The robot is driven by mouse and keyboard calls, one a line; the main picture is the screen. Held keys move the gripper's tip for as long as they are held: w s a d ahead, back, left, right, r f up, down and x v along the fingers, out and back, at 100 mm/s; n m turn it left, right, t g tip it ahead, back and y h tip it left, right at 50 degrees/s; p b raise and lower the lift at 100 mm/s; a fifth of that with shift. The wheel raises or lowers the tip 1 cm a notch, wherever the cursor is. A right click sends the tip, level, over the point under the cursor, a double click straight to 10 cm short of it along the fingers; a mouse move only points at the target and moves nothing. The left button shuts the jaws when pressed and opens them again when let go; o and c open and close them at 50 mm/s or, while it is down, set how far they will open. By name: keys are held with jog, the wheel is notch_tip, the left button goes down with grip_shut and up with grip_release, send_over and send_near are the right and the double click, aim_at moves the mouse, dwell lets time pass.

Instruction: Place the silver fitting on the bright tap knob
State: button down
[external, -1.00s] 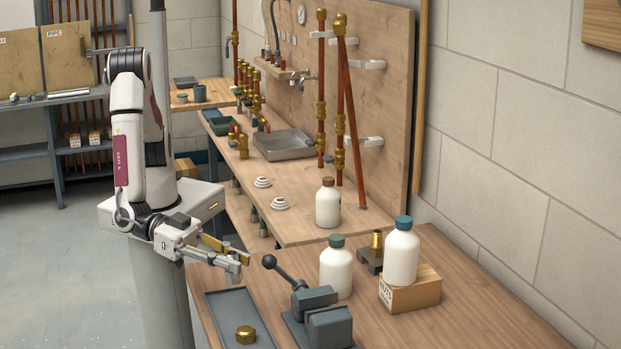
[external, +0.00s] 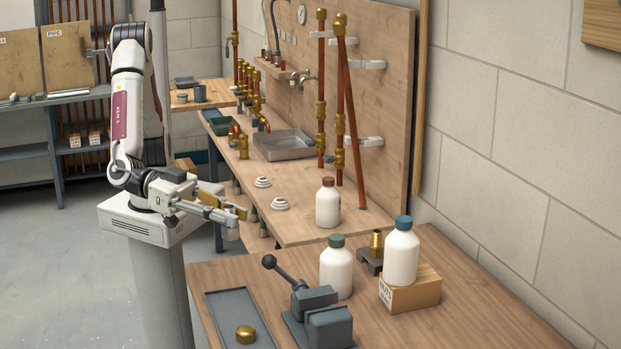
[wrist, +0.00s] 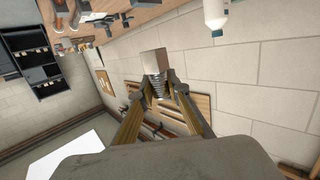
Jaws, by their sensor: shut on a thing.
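My gripper (external: 229,214) is raised at the left, over the gap between the near table and the long bench. In the wrist view my gripper (wrist: 158,88) is shut on the silver fitting (wrist: 153,62), which has a pale block-like end and a ribbed part between the fingertips. A bright metal tap (external: 306,78) is mounted on the wooden board behind the bench, far from my gripper. Its knob is too small to tell apart.
White bottles (external: 336,272) stand by a grey vise (external: 318,318) on the near table. A blue-grey tray (external: 262,340) holds a brass cap (external: 245,335). Copper pipes (external: 352,120) stand against the board. A grey basin (external: 284,146) and pale ringed pieces (external: 280,203) sit on the bench.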

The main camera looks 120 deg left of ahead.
jog(key=w+a+r+n+g+y, duration=0.1)
jog(key=w+a+n+y, duration=0.15)
jog(key=w+a, duration=0.75)
jog(key=w+a+n+y, duration=0.2)
jog(key=w+a+y, duration=0.3)
jog(key=a, duration=0.9)
jog(key=w+a+n+g+y, duration=0.1)
jog(key=w+a+n, duration=0.15)
jog(key=a, duration=0.85)
jog(key=w+a+n+g+y, duration=0.15)
jog(key=w+a, duration=0.25)
jog(key=a, duration=0.8)
jog(key=shift+m, duration=0.45)
jog(key=shift+s+d+f, duration=0.15)
jog(key=shift+f, duration=1)
jog(key=shift+s+d+f, duration=0.1)
jog(key=shift+f, duration=1.05)
jog(key=shift+f, duration=3.1)
jog(key=shift+f, duration=1.9)
